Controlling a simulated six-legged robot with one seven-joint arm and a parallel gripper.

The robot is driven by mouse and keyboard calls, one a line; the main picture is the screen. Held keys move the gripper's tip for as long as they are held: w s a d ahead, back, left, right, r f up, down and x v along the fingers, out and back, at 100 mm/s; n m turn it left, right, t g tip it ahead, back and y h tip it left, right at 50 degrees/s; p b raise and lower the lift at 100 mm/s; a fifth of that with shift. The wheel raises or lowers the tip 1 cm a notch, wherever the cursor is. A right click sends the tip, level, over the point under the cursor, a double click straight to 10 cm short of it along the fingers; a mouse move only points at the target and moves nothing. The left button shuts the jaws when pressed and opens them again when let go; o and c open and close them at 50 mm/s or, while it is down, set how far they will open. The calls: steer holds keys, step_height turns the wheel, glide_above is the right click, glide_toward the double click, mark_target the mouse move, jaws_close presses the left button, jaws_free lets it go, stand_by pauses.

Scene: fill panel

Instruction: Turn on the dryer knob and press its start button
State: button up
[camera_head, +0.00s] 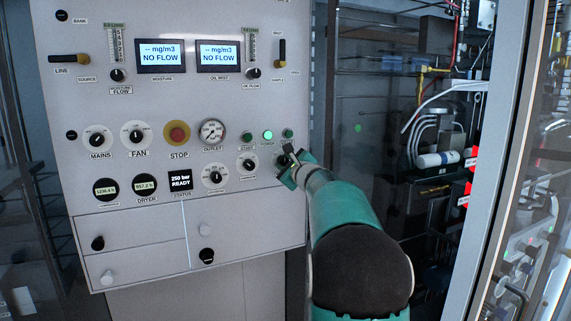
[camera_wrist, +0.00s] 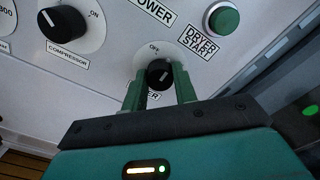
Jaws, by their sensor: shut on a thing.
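The dryer knob (camera_wrist: 159,74) is a small black round knob on a white dial, with OFF printed above it. Its label below is partly hidden by my gripper. My gripper (camera_wrist: 160,88) has one green finger on each side of the knob and is shut on it. A short pale mark shows on the knob's face; its exact setting is hard to read. The green DRYER START button (camera_wrist: 222,18) is up and right of the knob, apart from my fingers. In the head view, my gripper (camera_head: 290,168) covers most of the knob, below the start button (camera_head: 288,133).
The compressor knob (camera_wrist: 65,23) is left of the dryer knob in the wrist view. A lit green lamp (camera_head: 268,135) is left of the start button. The red stop button (camera_head: 177,133) is farther left. An open bay with hoses (camera_head: 435,160) lies right of the panel.

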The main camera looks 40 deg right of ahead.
steer(key=m, duration=0.4)
steer(key=shift+m, duration=0.3)
steer(key=m, duration=0.4)
stand_by(0.3)
steer(key=o, duration=1)
steer(key=shift+s, duration=0.1)
steer(key=v, duration=1.3)
steer(key=shift+s+a, duration=0.1)
steer(key=shift+s, duration=0.2)
steer(key=shift+s, duration=0.1)
